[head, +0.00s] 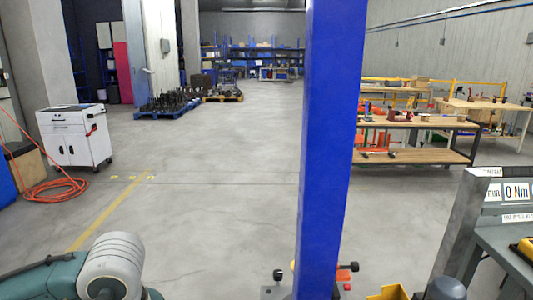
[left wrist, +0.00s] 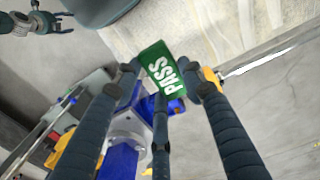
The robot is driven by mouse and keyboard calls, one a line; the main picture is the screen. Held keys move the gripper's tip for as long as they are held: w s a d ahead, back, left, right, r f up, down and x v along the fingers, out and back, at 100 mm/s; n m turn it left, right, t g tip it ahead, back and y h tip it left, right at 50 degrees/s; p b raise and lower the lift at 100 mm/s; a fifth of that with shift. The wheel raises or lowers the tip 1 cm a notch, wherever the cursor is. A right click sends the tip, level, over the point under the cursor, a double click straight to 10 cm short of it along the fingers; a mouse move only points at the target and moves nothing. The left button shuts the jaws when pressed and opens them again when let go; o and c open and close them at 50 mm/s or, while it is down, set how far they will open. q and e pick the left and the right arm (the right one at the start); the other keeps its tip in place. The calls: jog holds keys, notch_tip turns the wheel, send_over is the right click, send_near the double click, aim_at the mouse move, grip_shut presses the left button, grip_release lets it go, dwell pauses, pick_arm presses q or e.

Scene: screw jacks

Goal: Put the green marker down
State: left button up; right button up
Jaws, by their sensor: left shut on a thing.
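The green marker (left wrist: 161,70) is a small green plate with the white word PASS. In the left wrist view it sits between the fingertips of my left gripper (left wrist: 163,80), which is shut on it. The plate is tilted, its lettered face toward the camera. In the head view only part of my left arm shows at the bottom left; the marker is not seen there.
A blue post (head: 328,150) stands close in front. Red and black parts (head: 345,272) and a yellow bin (head: 390,293) are at its foot. A grey bench (head: 505,250) is at the right. Workbenches (head: 420,125), a white cabinet (head: 75,135) and open floor lie beyond.

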pick_arm(q)
jog(key=shift+s+d+r, duration=0.1)
jog(key=shift+d+r, duration=0.1)
jog(key=shift+r, duration=0.1)
pick_arm(e)
jog(key=shift+d+f, duration=0.1)
jog(key=shift+d, duration=0.4)
jog(key=shift+a, duration=0.1)
